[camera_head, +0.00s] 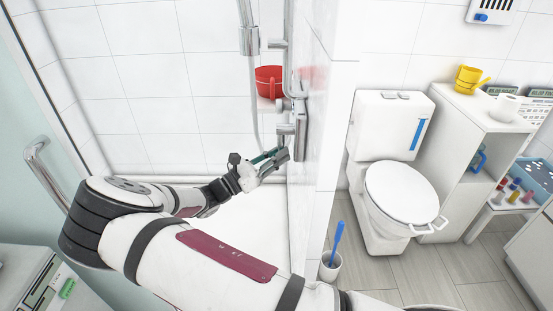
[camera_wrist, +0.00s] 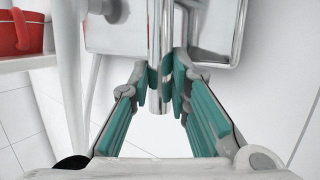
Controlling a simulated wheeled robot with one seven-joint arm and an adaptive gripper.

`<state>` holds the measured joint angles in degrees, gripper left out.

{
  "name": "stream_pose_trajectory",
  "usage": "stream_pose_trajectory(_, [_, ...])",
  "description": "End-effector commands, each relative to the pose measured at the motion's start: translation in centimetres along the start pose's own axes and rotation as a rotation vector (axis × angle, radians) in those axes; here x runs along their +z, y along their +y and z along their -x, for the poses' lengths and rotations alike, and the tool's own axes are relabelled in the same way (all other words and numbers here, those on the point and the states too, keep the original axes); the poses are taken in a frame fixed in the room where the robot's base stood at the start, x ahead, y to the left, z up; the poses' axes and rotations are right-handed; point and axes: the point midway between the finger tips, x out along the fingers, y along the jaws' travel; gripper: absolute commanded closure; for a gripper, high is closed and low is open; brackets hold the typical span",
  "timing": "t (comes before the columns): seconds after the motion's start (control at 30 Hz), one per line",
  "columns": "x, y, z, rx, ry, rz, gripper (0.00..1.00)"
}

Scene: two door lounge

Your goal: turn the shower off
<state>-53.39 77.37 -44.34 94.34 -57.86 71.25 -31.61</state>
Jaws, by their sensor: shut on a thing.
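The shower control (camera_head: 299,122) is a chrome fitting on the shower side of the partition wall. In the wrist view its body (camera_wrist: 213,35) is a shiny plate with a slim chrome lever (camera_wrist: 160,30) hanging down in front. My gripper (camera_head: 281,155) reaches into the shower to the lower end of the control. In the wrist view my gripper (camera_wrist: 165,85) has its green fingertips closed around the lower part of the lever. The hand shower (camera_head: 249,38) hangs above with its hose. Whether water runs cannot be told.
A red container (camera_head: 269,82) sits on a shelf behind the hose and also shows in the wrist view (camera_wrist: 20,33). The partition wall (camera_head: 325,120) stands close to the right of my gripper. A toilet (camera_head: 398,195) stands beyond it. A grab handle (camera_head: 45,172) is at left.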

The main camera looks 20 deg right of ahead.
Motion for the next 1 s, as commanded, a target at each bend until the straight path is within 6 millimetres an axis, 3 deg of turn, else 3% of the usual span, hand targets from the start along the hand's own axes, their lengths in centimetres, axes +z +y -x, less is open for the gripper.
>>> stream_pose_trajectory(0.53, [-0.02,0.33,0.01,0.0,-0.012,-0.022,1.0])
stream_pose_trajectory(0.57, [-0.02,0.33,0.01,0.0,-0.012,-0.022,0.78])
stream_pose_trajectory(0.63, [-0.03,0.31,0.0,-0.001,-0.012,-0.022,0.62])
stream_pose_trajectory(1.0, [-0.04,0.24,0.25,-0.003,-0.013,-0.021,0.62])
